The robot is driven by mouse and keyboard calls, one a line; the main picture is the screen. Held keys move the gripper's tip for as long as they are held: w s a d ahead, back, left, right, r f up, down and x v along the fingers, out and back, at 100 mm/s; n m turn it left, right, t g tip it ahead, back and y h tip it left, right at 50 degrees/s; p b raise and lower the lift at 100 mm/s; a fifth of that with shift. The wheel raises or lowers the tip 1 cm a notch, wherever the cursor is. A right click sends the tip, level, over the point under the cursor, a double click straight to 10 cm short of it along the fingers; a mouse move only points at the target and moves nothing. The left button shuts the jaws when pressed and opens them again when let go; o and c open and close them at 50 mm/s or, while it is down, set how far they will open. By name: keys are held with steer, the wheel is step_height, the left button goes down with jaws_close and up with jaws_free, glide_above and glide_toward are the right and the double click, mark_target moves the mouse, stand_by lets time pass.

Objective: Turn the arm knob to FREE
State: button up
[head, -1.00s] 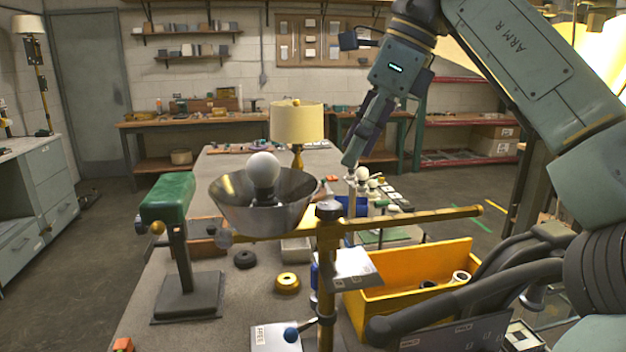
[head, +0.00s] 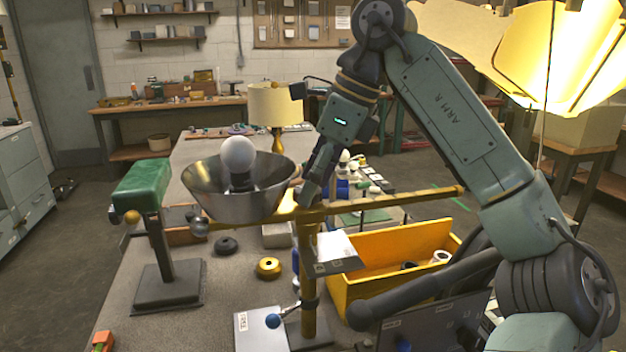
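A brass lamp stand (head: 309,281) rises at the middle front of the head view, with a long horizontal brass arm (head: 400,203) across its top. A metal bowl shade with a white bulb (head: 238,154) sits at the arm's left end. My gripper (head: 309,198) points down at the top of the post, where the arm crosses it, and covers the knob there. I cannot tell whether it touches the knob or how far its fingers are apart. A small plate with unreadable marks (head: 338,247) is fixed on the post below; the knob's setting cannot be read.
A green-topped stand (head: 155,190) is on the left of the bench. A yellow bin (head: 390,290) stands at right, close to the post. A brass ring (head: 268,268) lies on the bench.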

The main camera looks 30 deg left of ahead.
steer(key=shift+a+f, duration=0.1)
steer(key=shift+f, duration=0.1)
steer(key=c, duration=1.1)
steer(key=shift+c, duration=0.2)
steer(key=shift+n, duration=0.4)
steer(key=n+g, duration=0.1)
steer(key=n, duration=0.2)
steer(key=shift+w+a+r+n+h, duration=0.1)
steer(key=shift+n+h, duration=0.2)
steer(key=shift+h, duration=0.1)
steer(key=shift+a+n+g+h, duration=0.1)
steer(key=shift+n+g+h, duration=0.45)
steer(key=shift+n, duration=1.15)
steer(key=shift+w, duration=0.1)
